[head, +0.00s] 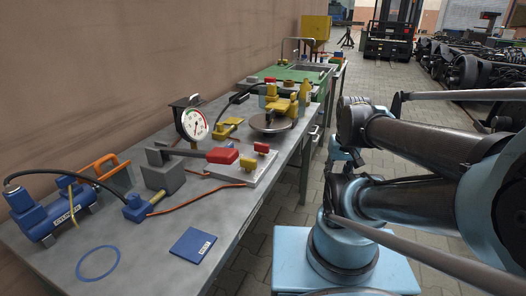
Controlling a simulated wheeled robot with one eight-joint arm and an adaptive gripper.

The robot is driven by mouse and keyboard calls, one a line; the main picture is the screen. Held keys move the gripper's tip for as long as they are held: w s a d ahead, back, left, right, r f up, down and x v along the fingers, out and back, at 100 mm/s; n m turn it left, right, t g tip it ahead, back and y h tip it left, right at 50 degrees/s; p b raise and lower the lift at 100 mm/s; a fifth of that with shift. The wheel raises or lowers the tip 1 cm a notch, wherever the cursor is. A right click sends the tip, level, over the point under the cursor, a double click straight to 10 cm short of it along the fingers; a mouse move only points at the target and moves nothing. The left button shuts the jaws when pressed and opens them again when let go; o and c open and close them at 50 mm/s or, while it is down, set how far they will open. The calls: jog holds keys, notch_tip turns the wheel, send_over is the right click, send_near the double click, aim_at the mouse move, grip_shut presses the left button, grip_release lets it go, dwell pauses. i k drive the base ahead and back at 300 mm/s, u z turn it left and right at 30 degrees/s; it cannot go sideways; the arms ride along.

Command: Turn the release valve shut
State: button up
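I cannot tell for sure which part is the release valve. A blue hydraulic cylinder (63,217) lies at the left of the workbench. A black hose runs from it to a small blue block (137,208) with a yellow rod. Behind that, a grey block (163,176) stands below a lever with a red grip (222,155). Two small yellow-and-red pieces sit on a pale plate (258,170) to the right. A round white gauge (194,124) stands behind. My arm reaches in from the right, beside the bench; I cannot make out my gripper.
The grey workbench (160,262) carries a blue booklet (193,245), a blue ring (97,263), an orange-handled tool (108,168) and an orange cable. Yellow-and-green equipment (282,100) stands farther back. A forklift (391,32) and wheelsets (470,70) are behind; the wall closes the left.

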aim_at(263, 149)
jog(key=u, duration=0.6)
jog(key=k, duration=1.9)
jog(key=z, duration=0.45)
jog(key=i, duration=1.65)
jog(key=z, duration=0.05)
